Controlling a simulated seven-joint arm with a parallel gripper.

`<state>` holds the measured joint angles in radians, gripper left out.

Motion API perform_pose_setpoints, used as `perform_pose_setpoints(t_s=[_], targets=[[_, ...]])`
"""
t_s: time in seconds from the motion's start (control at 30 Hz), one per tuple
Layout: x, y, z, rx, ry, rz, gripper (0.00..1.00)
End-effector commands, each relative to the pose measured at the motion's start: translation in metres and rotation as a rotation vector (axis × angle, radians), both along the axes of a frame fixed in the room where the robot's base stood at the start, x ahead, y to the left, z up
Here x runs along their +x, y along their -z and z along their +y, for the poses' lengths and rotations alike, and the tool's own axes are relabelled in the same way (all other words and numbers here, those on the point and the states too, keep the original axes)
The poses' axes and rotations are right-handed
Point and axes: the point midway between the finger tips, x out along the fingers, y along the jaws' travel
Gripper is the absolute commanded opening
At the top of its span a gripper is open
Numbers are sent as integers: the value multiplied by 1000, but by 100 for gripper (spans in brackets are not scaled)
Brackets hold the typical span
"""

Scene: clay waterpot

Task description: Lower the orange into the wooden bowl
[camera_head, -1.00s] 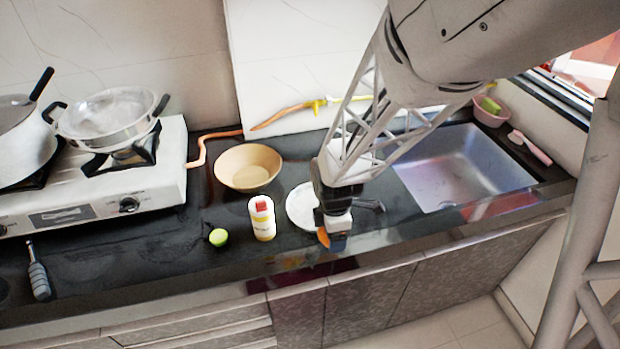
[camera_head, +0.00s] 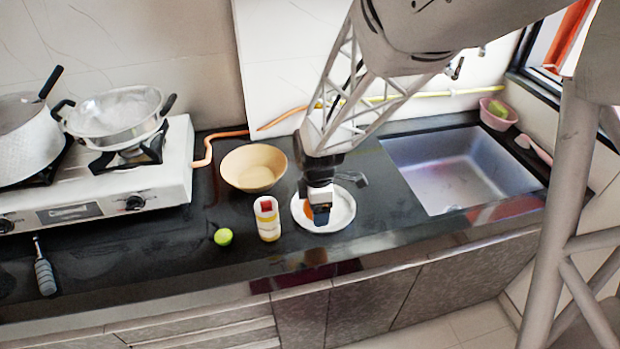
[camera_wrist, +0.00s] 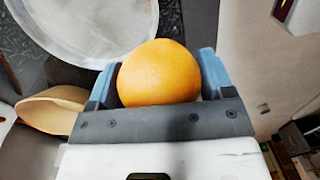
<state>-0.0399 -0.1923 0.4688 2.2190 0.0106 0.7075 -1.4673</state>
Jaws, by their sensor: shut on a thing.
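An orange (camera_wrist: 160,73) sits between the two blue fingers of my gripper (camera_wrist: 158,78) in the wrist view, and the gripper is shut on it. In the head view my gripper (camera_head: 320,212) is over the white plate (camera_head: 343,218), and a small part of the orange (camera_head: 309,211) shows beside the fingers. The rest of the orange is hidden there. The wooden bowl (camera_head: 254,170) stands behind and left of my gripper and looks empty. It also shows at the left edge of the wrist view (camera_wrist: 52,110).
A green lime (camera_head: 223,236) lies further left. The stove (camera_head: 130,188) with pots is at the left. The sink (camera_head: 455,170) is at the right.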

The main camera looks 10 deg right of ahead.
Motion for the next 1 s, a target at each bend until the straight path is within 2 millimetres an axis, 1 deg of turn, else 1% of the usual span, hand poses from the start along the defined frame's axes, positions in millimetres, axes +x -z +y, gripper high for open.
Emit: perform_pose_setpoints(t_s=[0.1,0.5,0.83,1.0], targets=[[15,-8,7,0,-2,-2,48],[61,-28,31,0,-2,-2,48],[101,-39,51,0,-2,-2,48],[122,-41,62,0,-1,0,48]])
